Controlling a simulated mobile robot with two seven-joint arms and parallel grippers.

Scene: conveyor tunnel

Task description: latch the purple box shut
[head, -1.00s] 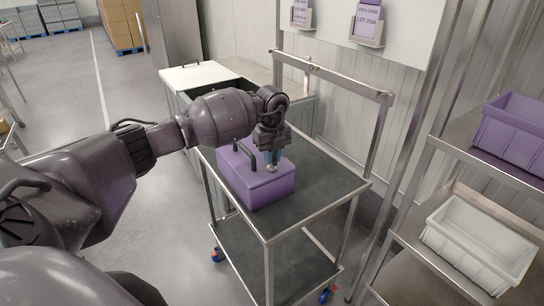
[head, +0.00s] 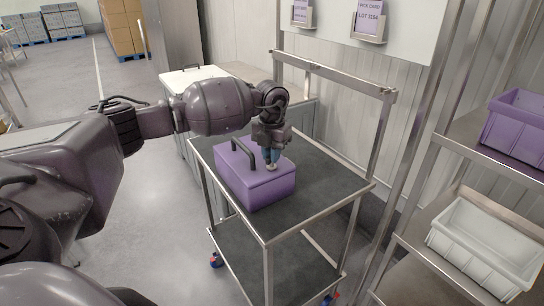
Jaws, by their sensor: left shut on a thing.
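The purple box (head: 270,191) stands upright on the top shelf of a metal cart, and its lid looks down. A dark handle (head: 243,155) rises from the lid. My right gripper is not in view.
The cart's dark top (head: 325,180) is clear to the right of the box. A cart rail (head: 335,75) stands behind. A shelf rack at the right holds a purple bin (head: 518,130) and a white bin (head: 485,245). A white-topped cabinet (head: 192,78) stands behind my left arm.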

